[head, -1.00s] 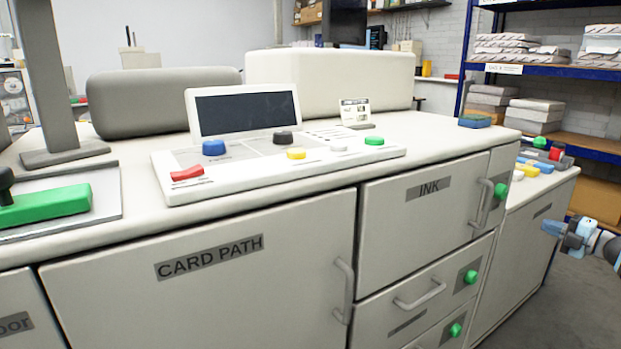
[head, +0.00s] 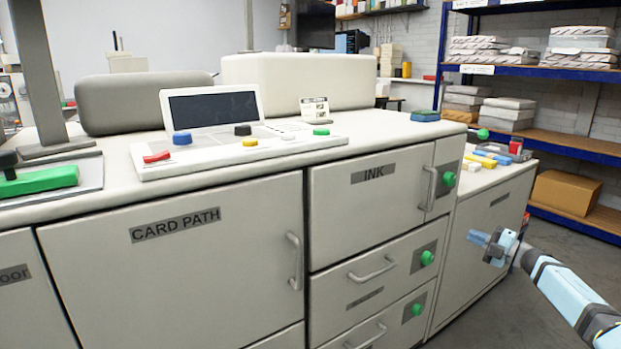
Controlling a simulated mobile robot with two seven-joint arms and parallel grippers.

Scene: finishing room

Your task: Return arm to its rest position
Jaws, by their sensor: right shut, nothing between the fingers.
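My right gripper (head: 480,239) is at the right of the head view, its arm coming in from the lower right corner. Its fingers are shut with nothing between them and point left. It hangs in front of the lower cabinet at the right end of the machine. I cannot tell whether a gap separates it from that cabinet's face, but it holds no handle or knob. My left gripper is not in view.
The machine has a CARD PATH door (head: 180,265), an INK door (head: 370,195) and drawers with green knobs (head: 427,258), all closed. A control panel (head: 215,148) sits on top. Blue shelving (head: 560,147) with a cardboard box (head: 567,192) stands behind. Grey floor (head: 510,315) is open at lower right.

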